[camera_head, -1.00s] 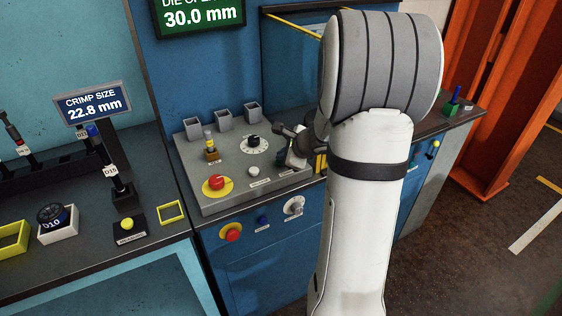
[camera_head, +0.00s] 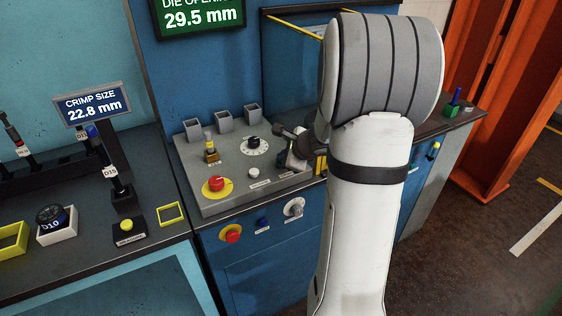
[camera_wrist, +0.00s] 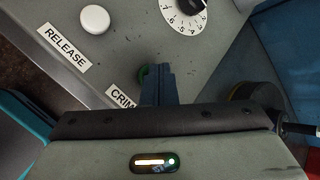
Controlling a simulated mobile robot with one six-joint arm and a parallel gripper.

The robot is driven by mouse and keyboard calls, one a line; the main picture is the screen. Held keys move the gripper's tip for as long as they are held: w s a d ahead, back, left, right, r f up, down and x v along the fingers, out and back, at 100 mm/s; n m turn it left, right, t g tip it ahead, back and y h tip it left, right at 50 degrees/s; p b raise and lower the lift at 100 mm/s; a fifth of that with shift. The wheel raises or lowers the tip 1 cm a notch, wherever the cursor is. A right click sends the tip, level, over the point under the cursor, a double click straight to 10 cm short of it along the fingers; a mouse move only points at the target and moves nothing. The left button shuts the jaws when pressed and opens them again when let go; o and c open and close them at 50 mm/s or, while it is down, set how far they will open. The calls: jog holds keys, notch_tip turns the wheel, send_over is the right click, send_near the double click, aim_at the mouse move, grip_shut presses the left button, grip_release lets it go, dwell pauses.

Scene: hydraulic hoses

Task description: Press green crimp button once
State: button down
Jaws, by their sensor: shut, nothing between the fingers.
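The green crimp button (camera_wrist: 144,74) shows in the wrist view, mostly hidden behind my gripper (camera_wrist: 158,70). Its label, partly covered, reads "CRIM". My gripper is shut and empty, and its fingertips are at the button; the picture suggests contact, but how far the button is pushed in is hidden. The die opening display (camera_head: 200,15) reads 29.5 mm.
In the wrist view a white release button (camera_wrist: 95,19) and a numbered dial (camera_wrist: 186,12) are close to the gripper. The crimp size display (camera_head: 93,104) reads 22.8 mm.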

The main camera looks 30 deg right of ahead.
jog(key=shift+r+p, duration=0.35)
jog(key=shift+r, duration=0.3)
notch_tip(320, 180, up, 5)
jog(key=p, duration=0.4)
dwell(0.6)
jog(key=s+a+r+n+g+y, duration=0.1)
jog(key=s+a+r+n+g, duration=0.15)
jog(key=s+a+n, duration=0.45)
jog(key=s+a+r+n+g+y, duration=0.1)
jog(key=s+a+r+n, duration=0.25)
jog(key=a+n, duration=0.4)
jog(key=s+a+n+g+h, duration=0.1)
jog(key=s+n+h, duration=0.3)
jog(key=s+n, duration=0.5)
jog(key=s+g, duration=0.1)
jog(key=s, duration=0.4)
jog(key=shift+s+a+n, duration=0.35)
jog(key=shift+a, duration=0.05)
